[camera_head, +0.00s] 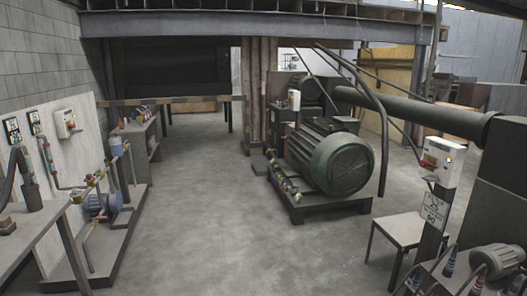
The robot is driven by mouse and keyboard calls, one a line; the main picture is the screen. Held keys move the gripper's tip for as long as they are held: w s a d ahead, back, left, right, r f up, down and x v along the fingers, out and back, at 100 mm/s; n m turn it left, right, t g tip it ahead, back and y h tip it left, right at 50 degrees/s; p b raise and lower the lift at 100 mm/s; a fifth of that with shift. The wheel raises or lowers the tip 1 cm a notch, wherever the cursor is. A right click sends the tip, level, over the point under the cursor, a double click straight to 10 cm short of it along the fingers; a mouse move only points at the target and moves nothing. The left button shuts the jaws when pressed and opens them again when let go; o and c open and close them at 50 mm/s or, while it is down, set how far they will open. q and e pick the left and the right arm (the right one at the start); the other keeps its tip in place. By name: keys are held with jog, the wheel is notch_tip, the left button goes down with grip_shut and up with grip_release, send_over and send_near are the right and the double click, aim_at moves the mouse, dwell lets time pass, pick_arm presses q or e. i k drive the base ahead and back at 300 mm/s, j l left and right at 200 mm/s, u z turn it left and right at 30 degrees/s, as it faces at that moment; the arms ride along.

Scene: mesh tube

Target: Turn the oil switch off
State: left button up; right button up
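Several switch boxes are in view, and I cannot tell from labels which one is the oil switch. A white box with a red and yellow rotary switch (430,161) is on a dark post at the right. A similar, smaller box (66,123) is on the pale board at the left. A third pale box (294,100) stands by the big green motor. The handle positions are too small to read. Neither of my grippers is in view.
A large green motor (340,163) sits on a dark base at centre right. A stool (404,229) stands below the right box. A bench (30,236) and pipes with a blue pump (103,203) line the left. The concrete floor (215,220) between is clear.

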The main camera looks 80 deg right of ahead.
aim_at(423, 164)
jog(key=z, duration=3.9)
jog(key=i+j, duration=0.1)
jog(key=i, duration=0.4)
jog(key=i+j+z, duration=0.1)
jog(key=i, duration=0.4)
